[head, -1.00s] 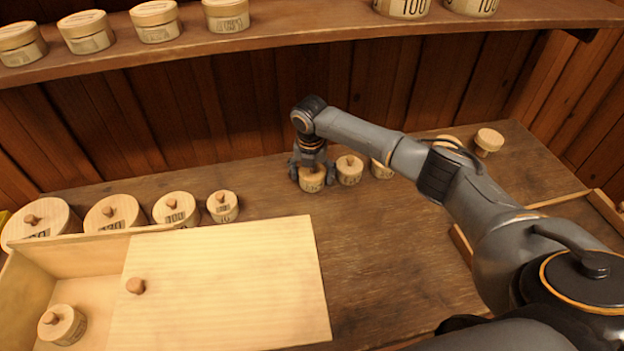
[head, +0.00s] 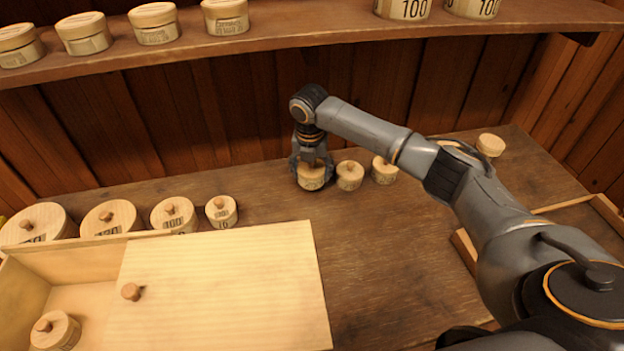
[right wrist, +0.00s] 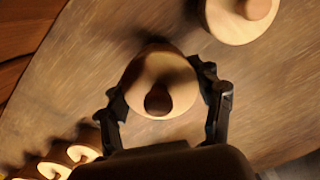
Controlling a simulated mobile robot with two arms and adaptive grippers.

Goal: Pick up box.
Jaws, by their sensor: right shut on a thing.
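A small round wooden box (head: 311,179) with a knobbed lid and dark printing stands on the table near the back. My right gripper (head: 312,172) comes down over it from above, its fingers on either side. In the right wrist view the same box (right wrist: 158,84) lies between the two fingers of the gripper (right wrist: 166,100), which is shut on it. Whether the box is clear of the table I cannot tell. My left gripper is not in view.
Two similar round boxes (head: 349,176) (head: 384,170) stand close to the right. Several round boxes (head: 172,215) line the left side. A large wooden crate with a sliding lid (head: 225,285) fills the front left. A shelf (head: 300,32) runs above. A tray (head: 585,210) lies at right.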

